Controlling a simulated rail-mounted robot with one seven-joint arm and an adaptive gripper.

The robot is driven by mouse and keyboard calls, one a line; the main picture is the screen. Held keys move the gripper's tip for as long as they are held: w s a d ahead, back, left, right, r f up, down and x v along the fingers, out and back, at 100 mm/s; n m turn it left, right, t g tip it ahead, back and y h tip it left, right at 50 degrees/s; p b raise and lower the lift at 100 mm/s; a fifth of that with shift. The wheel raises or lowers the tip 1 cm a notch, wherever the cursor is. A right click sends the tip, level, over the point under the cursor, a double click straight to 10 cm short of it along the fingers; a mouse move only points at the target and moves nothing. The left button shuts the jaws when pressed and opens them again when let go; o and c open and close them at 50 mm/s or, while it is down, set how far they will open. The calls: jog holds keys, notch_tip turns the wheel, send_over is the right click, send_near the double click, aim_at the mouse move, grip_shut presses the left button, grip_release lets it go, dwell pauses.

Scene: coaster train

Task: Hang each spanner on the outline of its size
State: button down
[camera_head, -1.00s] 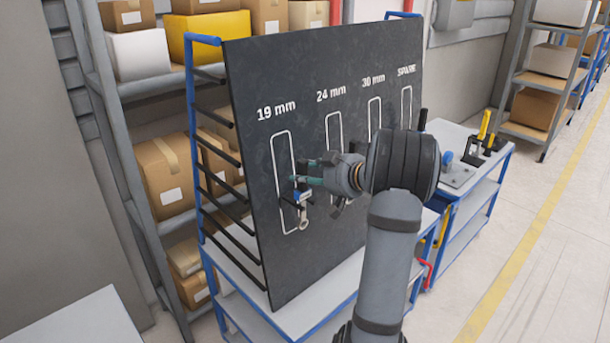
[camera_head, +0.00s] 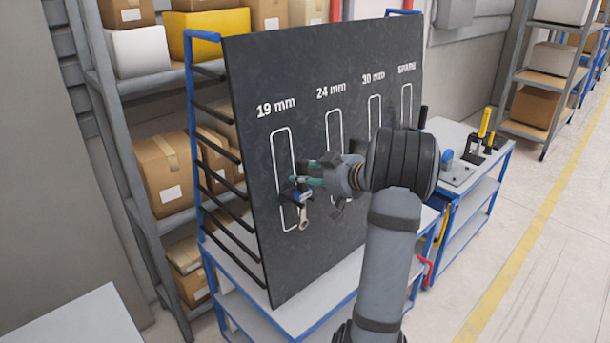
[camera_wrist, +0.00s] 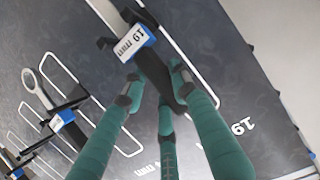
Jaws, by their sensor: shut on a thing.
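The 19 mm spanner (camera_head: 304,217), with a blue and white tag, is at the lower part of the 19 mm outline (camera_head: 275,160) on the black board. My gripper (camera_head: 297,181) is shut on its dark end. In the wrist view, the green fingers (camera_wrist: 155,98) close around the dark part below the tag (camera_wrist: 134,43) reading "19 mm". The spanner's metal end is mostly out of sight there. Another spanner (camera_wrist: 37,85) with a blue tag hangs at the neighbouring outline (camera_wrist: 62,72). A further blue-tagged item (camera_wrist: 16,173) shows at the lower left edge.
The black board (camera_head: 250,70) stands on a blue-framed trolley (camera_head: 285,318), with 24 mm, 30 mm and SPARE outlines to the right. My arm covers their lower parts. A side trolley (camera_head: 460,190) with tools stands at right. Shelves with boxes (camera_head: 160,170) stand behind at left.

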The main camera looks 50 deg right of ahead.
jog(key=shift+f, duration=0.25)
jog(key=c, duration=1.3)
grip_release()
jog(key=shift+f, duration=0.1)
jog(key=shift+s, duration=0.15)
jog(key=v, duration=1.2)
jog(key=shift+w, duration=0.2)
jog(key=x, duration=1.1)
